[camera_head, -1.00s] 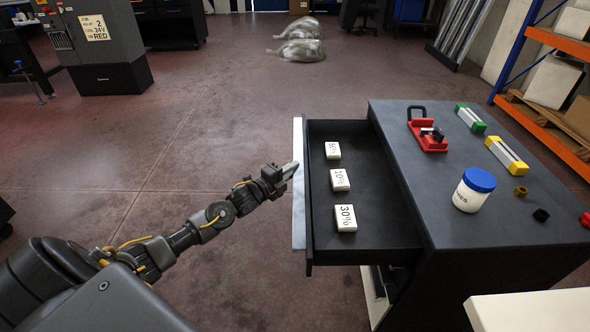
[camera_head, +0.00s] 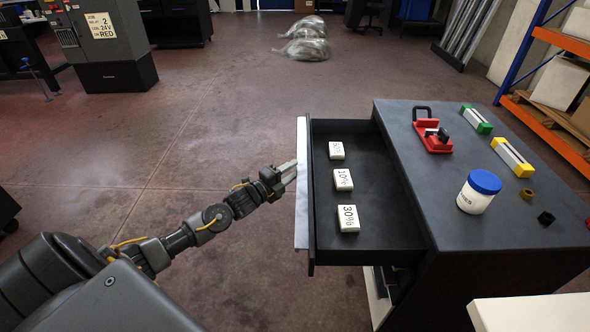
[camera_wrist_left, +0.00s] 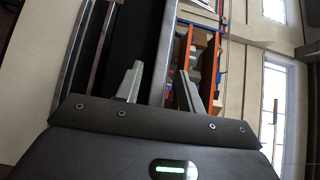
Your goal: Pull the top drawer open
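The top drawer (camera_head: 378,228) of the dark cabinet is pulled out to the left, showing its black inside. Its pale front panel (camera_head: 301,205) stands on the left side. Three white blocks lie in the drawer: a far one (camera_head: 336,150), one marked 10% (camera_head: 343,180) and one marked 30% (camera_head: 348,219). My left gripper (camera_head: 293,172) is at the outer side of the front panel, near its middle. Its two fingers stand apart, also in the left wrist view (camera_wrist_left: 159,86). I cannot tell whether they touch the panel. My right gripper is not in view.
The cabinet top (camera_head: 420,175) holds a red clamp-like tool (camera_head: 432,137), a white jar with a blue lid (camera_head: 478,191), a green-ended block (camera_head: 476,119) and a yellow-ended block (camera_head: 512,157). Open floor (camera_head: 200,130) lies left of the drawer. A white surface (camera_head: 530,312) is at lower right.

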